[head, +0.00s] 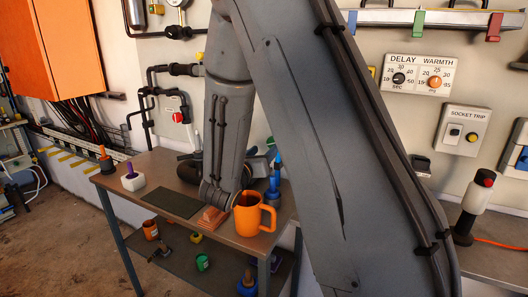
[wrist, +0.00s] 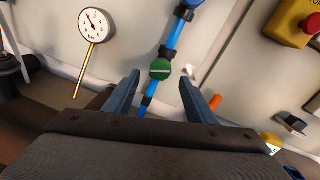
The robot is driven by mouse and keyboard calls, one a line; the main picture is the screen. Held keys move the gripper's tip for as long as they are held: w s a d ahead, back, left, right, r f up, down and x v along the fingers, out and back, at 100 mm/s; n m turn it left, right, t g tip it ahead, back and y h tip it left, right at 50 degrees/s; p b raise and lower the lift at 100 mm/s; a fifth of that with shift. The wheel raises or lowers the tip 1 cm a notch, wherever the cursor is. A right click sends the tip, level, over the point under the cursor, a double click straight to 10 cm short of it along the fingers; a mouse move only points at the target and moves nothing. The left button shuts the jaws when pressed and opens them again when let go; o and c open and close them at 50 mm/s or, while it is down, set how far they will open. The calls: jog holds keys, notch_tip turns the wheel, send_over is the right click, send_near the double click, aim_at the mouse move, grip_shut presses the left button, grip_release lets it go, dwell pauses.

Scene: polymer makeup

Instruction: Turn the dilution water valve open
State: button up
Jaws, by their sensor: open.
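A green valve knob (wrist: 160,69) with a pale bar sits on a blue pipe (wrist: 173,38) in the wrist view; I take it for the dilution water valve. The bar lies roughly across the pipe. My gripper (wrist: 159,77) is open, with one finger on each side of the pipe and the knob between the fingertips in the picture. I cannot tell whether either finger touches the knob. In the head view, my arm hides most of this spot; only a blue part (head: 275,165) shows beside it.
A round gauge (wrist: 96,24) is left of the pipe, and a red button on a yellow box (wrist: 299,22) is at right. In the head view, an orange mug (head: 254,214) and a dark mat (head: 172,204) are on the bench (head: 130,200) below my arm.

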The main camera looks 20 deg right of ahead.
aim_at(272, 144)
jog(key=w+d+m+p, duration=0.1)
jog(key=w+d+p, duration=0.1)
jog(key=d, duration=0.1)
jog(key=w+d+m+p, duration=0.2)
jog(key=w+d+p, duration=0.1)
jog(key=shift+w+d+f+m, duration=0.1)
jog(key=shift+w+f+m, duration=0.05)
jog(key=shift+w+m, duration=0.15)
dwell(0.4)
